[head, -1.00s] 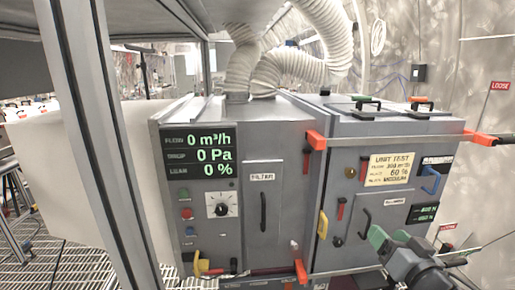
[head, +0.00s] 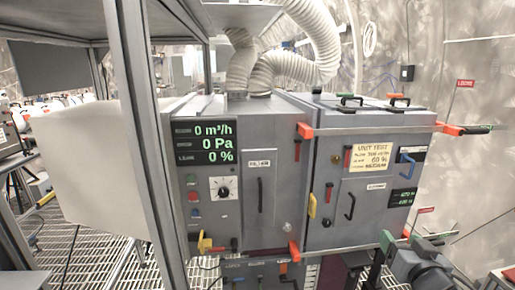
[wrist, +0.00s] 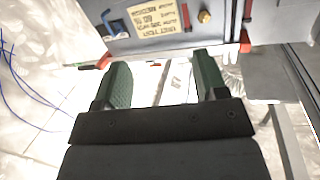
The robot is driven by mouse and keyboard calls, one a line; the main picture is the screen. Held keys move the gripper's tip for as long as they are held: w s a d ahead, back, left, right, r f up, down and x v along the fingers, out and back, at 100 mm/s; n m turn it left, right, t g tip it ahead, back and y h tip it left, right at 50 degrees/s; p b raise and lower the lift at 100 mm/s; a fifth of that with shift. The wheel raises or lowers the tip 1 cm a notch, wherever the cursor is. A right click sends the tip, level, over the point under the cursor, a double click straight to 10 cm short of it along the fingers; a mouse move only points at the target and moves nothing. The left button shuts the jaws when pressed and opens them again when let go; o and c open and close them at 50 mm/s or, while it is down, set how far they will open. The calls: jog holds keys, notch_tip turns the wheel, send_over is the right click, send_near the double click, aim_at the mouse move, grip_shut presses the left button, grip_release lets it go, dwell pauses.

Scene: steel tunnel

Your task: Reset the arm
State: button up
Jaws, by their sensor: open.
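My gripper (head: 412,238) is at the lower right of the head view, in front of the grey cabinet's right-hand door. In the wrist view my gripper (wrist: 160,78) has its two green fingers wide apart with nothing between them. The grey filter cabinet (head: 350,120) has a left section with a display (head: 205,143) reading 0 m³/h, 0 Pa and 0 %. Its right section carries a yellow label (head: 371,157) and a black door handle (head: 349,207). The label and a blue handle also show upside down at the top of the wrist view.
A metal frame post (head: 145,130) stands close on the left, with a white panel (head: 85,165) behind it. White ribbed hoses (head: 318,40) rise from the cabinet top. Orange-red corner brackets (head: 447,128) stick out from the cabinet. Grating floor (head: 90,250) lies at lower left.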

jog(key=s+d+f+m+g+h+p, duration=0.1)
jog(key=s+d+f+m+g+h, duration=0.2)
jog(key=s+d+f+g+h, duration=0.45)
jog(key=a+n+g+y+p, duration=0.3)
jog(key=a+y, duration=0.6)
jog(key=a, duration=1.4)
jog(key=shift+s+a+n+g, duration=0.15)
jog(key=shift+a+n+g, duration=0.1)
jog(key=shift+n+g, duration=1.1)
jog(key=shift+r+y, duration=0.1)
jog(key=shift+y, duration=0.15)
